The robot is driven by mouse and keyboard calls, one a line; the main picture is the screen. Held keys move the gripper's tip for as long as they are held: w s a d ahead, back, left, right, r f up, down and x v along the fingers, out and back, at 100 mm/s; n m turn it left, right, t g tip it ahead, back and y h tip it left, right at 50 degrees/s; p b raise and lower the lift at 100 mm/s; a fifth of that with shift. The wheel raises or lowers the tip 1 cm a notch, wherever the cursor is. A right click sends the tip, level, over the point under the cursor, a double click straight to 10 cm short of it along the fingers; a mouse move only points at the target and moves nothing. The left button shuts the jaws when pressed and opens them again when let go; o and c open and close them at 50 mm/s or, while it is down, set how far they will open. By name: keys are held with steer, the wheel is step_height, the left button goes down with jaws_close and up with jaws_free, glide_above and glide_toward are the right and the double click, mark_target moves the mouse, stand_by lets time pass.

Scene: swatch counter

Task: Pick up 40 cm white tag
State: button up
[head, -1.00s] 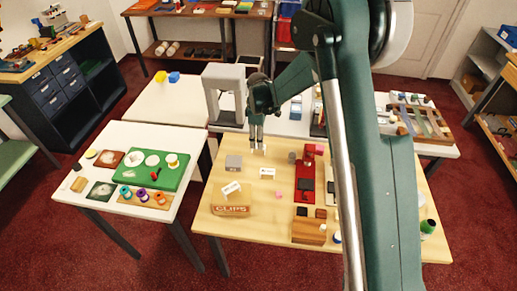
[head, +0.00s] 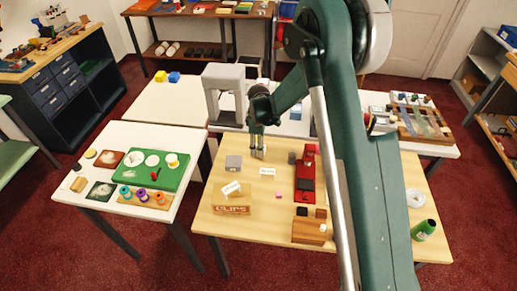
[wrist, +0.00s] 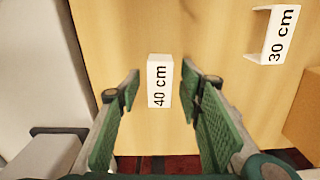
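The white tag printed "40 cm" (wrist: 160,80) lies on the light wooden table in the wrist view, between my fingertips as seen from above. My gripper (wrist: 165,92) is open, with a green-padded finger on each side of the tag and a visible gap to each. In the head view my gripper (head: 258,154) points down over the far left part of the wooden table and largely hides this tag. I cannot tell how far the fingertips are above the table.
A white "30 cm" tag (wrist: 276,35) lies nearby; another white tag (head: 231,188) is by the CLIPS box (head: 232,209). A red device (head: 305,178) stands to the right. A grey arch (head: 211,98) stands behind.

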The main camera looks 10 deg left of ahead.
steer(key=c, duration=0.8)
steer(key=shift+r, duration=0.1)
steer(key=shift+r, duration=4.95)
